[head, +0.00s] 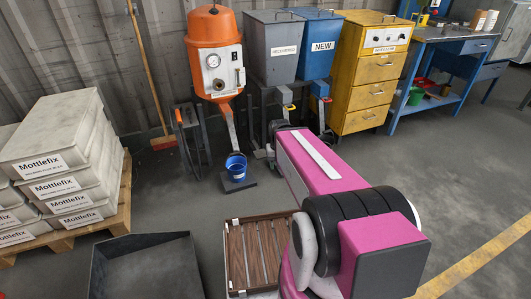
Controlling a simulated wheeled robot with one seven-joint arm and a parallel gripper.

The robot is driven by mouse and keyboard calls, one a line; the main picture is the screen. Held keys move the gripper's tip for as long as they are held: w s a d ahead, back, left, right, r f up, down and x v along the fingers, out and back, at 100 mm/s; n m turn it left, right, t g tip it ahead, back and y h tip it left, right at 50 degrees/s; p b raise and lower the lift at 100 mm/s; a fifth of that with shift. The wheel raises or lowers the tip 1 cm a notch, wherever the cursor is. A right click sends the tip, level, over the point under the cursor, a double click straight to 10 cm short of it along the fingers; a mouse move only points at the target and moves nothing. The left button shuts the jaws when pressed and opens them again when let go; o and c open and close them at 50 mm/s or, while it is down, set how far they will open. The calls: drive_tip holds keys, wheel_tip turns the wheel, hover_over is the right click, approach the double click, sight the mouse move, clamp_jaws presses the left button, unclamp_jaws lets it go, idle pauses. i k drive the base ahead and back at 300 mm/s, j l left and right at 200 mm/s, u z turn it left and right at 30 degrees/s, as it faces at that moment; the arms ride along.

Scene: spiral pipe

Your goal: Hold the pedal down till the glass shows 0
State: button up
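An orange tank (214,42) stands against the back wall in the head view. A round white dial (213,61) sits on its front, and its reading is too small to make out. A narrow upright strip (238,78), perhaps a glass, shows at the tank's right side; I cannot read it. I cannot make out a pedal. My pink arm reaches from the lower right toward the bins, and my gripper is hidden beyond it.
A grey bin (272,48), a blue bin (317,45) and a yellow cabinet (369,75) line the wall. Mottlefix boxes (55,140) are stacked at left. A black tray (145,270) and a slatted wooden crate (235,262) lie in front.

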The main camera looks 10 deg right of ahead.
sight(259, 154)
drive_tip(key=i+l+u, duration=0.4)
drive_tip(key=i+l, duration=0.65)
